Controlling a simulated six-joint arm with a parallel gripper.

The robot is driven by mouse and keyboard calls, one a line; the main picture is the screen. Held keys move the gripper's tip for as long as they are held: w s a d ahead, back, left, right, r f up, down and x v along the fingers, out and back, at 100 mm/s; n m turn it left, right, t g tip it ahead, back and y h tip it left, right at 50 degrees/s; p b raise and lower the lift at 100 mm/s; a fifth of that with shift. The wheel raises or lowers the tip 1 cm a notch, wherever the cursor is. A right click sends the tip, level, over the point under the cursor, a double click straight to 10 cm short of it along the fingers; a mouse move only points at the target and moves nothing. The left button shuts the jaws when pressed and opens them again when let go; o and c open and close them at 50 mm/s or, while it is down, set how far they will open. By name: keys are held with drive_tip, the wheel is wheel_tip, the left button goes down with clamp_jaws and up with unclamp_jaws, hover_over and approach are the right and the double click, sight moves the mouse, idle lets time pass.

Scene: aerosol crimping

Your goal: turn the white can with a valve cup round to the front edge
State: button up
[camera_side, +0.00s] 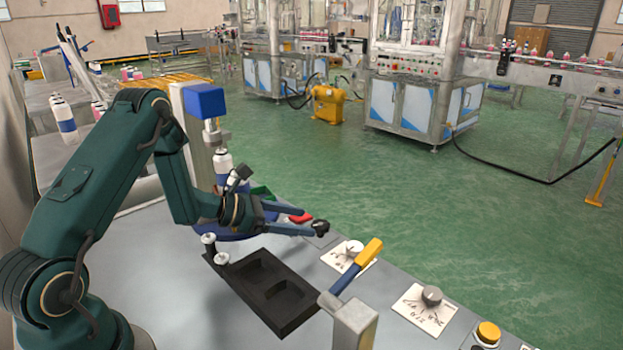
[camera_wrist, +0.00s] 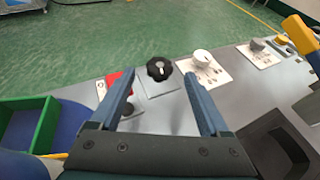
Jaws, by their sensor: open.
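A white can with a blue band (camera_side: 223,163) stands upright behind my forearm in the side view, near the column with the blue head (camera_side: 204,101). I cannot make out a valve cup on it, and my arm hides its lower part. A blue round surface (camera_side: 232,234) shows partly behind my gripper; a blue area also shows at the left of the wrist view (camera_wrist: 72,122). My gripper (camera_side: 309,222) is open and empty. In the wrist view its fingertips (camera_wrist: 158,80) are apart, on either side of a black lobed knob (camera_wrist: 160,68).
A black tray with recesses (camera_side: 264,291) lies in front of my gripper. Two white-topped posts (camera_side: 209,239) stand by it. A yellow-handled lever (camera_side: 369,252) and dials on white plates (camera_side: 431,296) line the right edge. A green bin (camera_wrist: 28,128) is at left.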

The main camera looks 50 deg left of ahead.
sight(320, 224)
wheel_tip(320, 224, up, 7)
idle(0.3)
idle(0.4)
drive_tip(key=d+f+n+g+h, duration=0.1)
drive_tip(key=d+g+h, duration=0.1)
drive_tip(key=d+g, duration=0.35)
drive_tip(key=a+y, duration=0.1)
drive_tip(key=y, duration=0.1)
drive_tip(key=w+a+f+g+y, duration=0.1)
drive_tip(key=a+y, duration=0.1)
drive_tip(key=w+a+g+y, duration=0.1)
drive_tip(key=a+y, duration=0.1)
drive_tip(key=shift+f+m+g, duration=0.2)
drive_tip(key=shift+m+g, duration=0.05)
drive_tip(key=shift+m, duration=0.05)
drive_tip(key=shift+w+d, duration=0.15)
drive_tip(key=shift+x, duration=2.55)
drive_tip(key=shift+d, duration=0.15)
